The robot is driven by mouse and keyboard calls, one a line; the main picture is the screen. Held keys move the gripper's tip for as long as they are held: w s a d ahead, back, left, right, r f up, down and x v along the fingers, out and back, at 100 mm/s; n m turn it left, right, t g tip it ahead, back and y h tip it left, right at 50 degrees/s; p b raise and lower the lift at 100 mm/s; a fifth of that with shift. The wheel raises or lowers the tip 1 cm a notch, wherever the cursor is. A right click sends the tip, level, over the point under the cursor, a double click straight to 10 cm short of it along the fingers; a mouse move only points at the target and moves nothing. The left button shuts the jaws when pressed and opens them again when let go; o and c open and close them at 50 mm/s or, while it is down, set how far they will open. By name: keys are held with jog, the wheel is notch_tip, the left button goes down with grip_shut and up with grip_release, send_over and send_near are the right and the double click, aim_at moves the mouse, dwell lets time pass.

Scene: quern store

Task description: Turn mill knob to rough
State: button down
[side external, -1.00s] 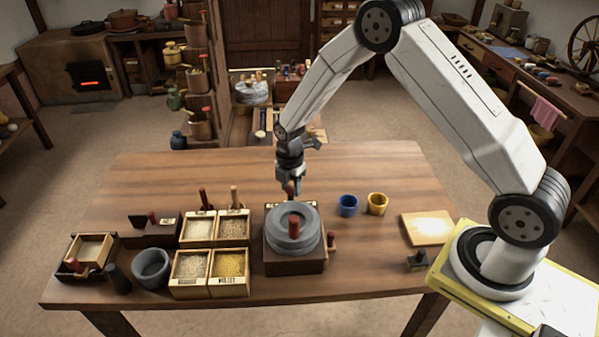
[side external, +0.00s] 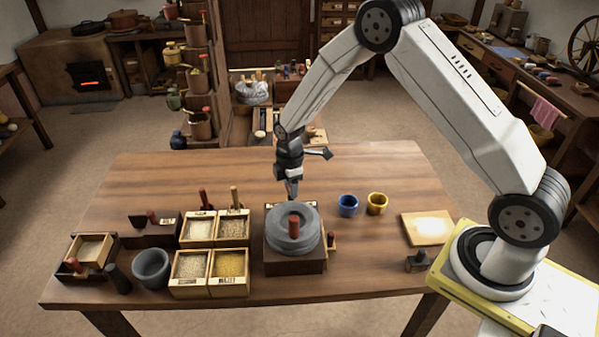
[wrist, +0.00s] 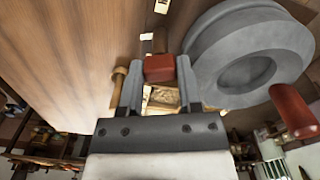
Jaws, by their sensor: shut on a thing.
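The mill has grey round stones (side external: 305,243) on a dark wooden base (side external: 297,266), with a red upright handle (side external: 294,226) on top. The stones (wrist: 215,62) and handle (wrist: 292,110) also show in the wrist view. My gripper (side external: 291,196) points down at the mill's back edge. In the wrist view, my gripper (wrist: 158,88) has its two grey fingers on either side of a red knob (wrist: 159,68) and is shut on it. Small pale labels (wrist: 162,6) lie near the knob; their writing cannot be read. The knob is mostly hidden in the side view.
Boxes of grain (side external: 231,264) stand left of the mill, with a grey mortar (side external: 151,268) beyond. A blue cup (side external: 348,206) and a yellow cup (side external: 377,204) stand to the right, near a pale board (side external: 427,229). The table behind the mill is clear.

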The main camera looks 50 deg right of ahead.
jog(key=m, duration=1.4)
dwell(0.5)
jog(key=shift+c, duration=1.4)
grip_release()
jog(key=shift+r, duration=0.1)
jog(key=shift+r, duration=3.8)
